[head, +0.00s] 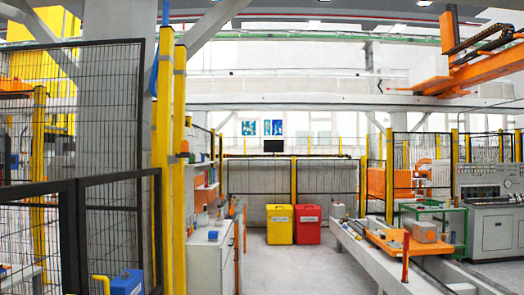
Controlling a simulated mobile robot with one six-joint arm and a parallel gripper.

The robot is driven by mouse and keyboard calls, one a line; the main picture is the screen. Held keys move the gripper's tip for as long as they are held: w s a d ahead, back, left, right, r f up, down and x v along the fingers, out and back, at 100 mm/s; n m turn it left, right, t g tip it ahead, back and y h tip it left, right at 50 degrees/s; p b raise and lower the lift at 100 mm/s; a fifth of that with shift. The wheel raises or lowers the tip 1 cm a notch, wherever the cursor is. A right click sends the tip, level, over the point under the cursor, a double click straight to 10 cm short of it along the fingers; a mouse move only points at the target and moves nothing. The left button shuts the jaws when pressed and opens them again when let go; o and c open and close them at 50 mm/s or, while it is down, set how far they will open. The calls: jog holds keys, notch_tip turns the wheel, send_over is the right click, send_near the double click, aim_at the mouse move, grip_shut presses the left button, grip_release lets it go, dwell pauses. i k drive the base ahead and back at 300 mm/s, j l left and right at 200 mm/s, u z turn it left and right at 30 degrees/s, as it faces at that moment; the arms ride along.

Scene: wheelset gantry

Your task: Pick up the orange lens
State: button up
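I cannot make out an orange lens in the head view. Several small objects stand on the white workbench (208,262) left of the middle, too small to tell apart. Orange shapes show at several places, but none is clearly a lens. My gripper is not in view.
Black mesh fences (112,120) with yellow posts close off the left. A yellow bin (280,224) and a red bin (307,225) stand at the back. A grey control cabinet (490,225) and an orange-topped trolley (408,241) stand right. The middle floor (285,265) is clear.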

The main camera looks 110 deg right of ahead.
aim_at(184, 143)
jog(key=z, duration=3.1)
